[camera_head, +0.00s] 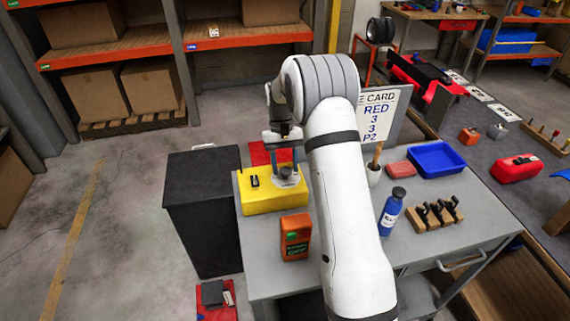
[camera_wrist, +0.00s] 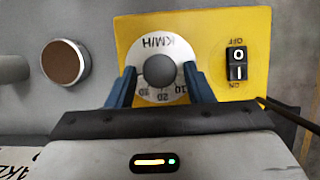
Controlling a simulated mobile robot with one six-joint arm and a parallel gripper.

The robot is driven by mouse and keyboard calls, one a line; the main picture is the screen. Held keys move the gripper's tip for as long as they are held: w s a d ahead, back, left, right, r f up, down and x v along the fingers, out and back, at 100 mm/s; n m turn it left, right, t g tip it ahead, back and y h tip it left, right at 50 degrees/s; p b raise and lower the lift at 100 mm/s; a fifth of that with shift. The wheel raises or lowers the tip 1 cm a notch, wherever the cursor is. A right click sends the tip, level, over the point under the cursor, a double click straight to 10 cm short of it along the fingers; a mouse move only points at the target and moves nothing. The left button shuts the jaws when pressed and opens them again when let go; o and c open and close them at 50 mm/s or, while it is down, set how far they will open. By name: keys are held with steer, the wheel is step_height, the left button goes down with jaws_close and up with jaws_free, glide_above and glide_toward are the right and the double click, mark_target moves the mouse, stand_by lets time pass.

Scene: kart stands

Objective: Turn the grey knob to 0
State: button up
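The yellow box (camera_head: 262,203) sits on the grey cart top, and it also shows in the wrist view (camera_wrist: 262,22). On it is a white dial (camera_wrist: 160,42) marked KM/H, with numbers including 10 and 20 readable upside down. The round grey knob (camera_wrist: 160,70) stands at the dial's middle; no pointer on it can be made out. My gripper (camera_wrist: 161,78) is open, its blue fingers on either side of the knob with a visible gap to each. In the head view my gripper (camera_head: 284,158) is above the dial.
A black rocker switch (camera_wrist: 237,65) marked 0 and 1 is right of the dial. A brown-topped round thing (camera_wrist: 65,62) stands left. On the cart are an orange device (camera_head: 295,238), a blue bottle (camera_head: 391,212), a blue tray (camera_head: 437,158) and a sign (camera_head: 378,112).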

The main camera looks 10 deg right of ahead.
steer(key=shift+o, duration=0.6)
steer(key=b+v, duration=0.1)
steer(key=v, duration=0.6)
steer(key=shift+r, duration=0.35)
steer(key=shift+w, duration=0.15)
